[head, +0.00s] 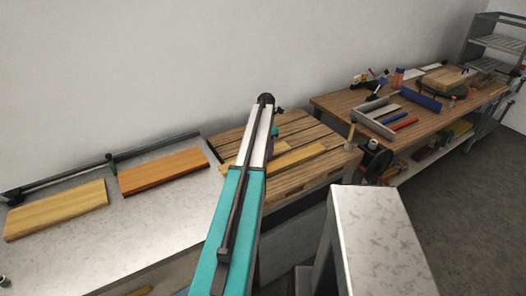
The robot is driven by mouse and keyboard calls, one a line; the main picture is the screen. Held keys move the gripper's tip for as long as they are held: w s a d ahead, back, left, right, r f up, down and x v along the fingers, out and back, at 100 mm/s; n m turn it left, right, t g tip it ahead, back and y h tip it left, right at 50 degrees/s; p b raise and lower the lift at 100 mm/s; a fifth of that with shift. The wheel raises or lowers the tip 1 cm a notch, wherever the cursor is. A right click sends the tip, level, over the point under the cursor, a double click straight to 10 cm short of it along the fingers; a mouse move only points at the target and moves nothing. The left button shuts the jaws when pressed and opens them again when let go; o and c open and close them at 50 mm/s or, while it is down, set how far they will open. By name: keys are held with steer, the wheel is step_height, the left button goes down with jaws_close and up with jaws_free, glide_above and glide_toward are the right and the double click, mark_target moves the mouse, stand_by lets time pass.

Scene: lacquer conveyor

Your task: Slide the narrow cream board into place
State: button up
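A narrow pale yellow-cream board (300,156) lies on the slatted wooden surface in the middle of the head view. My own teal and white arm crosses in front of it and hides its middle; a pale end shows left of the arm. My gripper's fingers are hidden behind the arm. Only a small teal and dark part, perhaps of my wrist, shows right of the arm above the board. I cannot tell whether the gripper touches the board. An orange-brown board (163,171) and a wide yellow board (57,209) lie on the grey conveyor surface (130,228) to the left.
A dark rail (60,181) runs along the conveyor's back edge. The slatted wooden surface (312,178) adjoins the conveyor. A workbench (345,100) at the right holds a grey tray (368,127), a blue roll (421,98) and several tools. A metal rack (498,42) stands behind. Floor at the right is clear.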

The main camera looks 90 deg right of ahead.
steer(key=shift+s+d, duration=0.55)
steer(key=shift+s, duration=0.2)
steer(key=shift+s+d, duration=0.55)
steer(key=shift+s, duration=0.2)
steer(key=o, duration=1.3)
steer(key=shift+r, duration=0.1)
step_height(320, 180, up, 6)
steer(key=shift+b, duration=0.55)
step_height(320, 180, up, 8)
steer(key=p, duration=0.7)
steer(key=shift+f, duration=0.2)
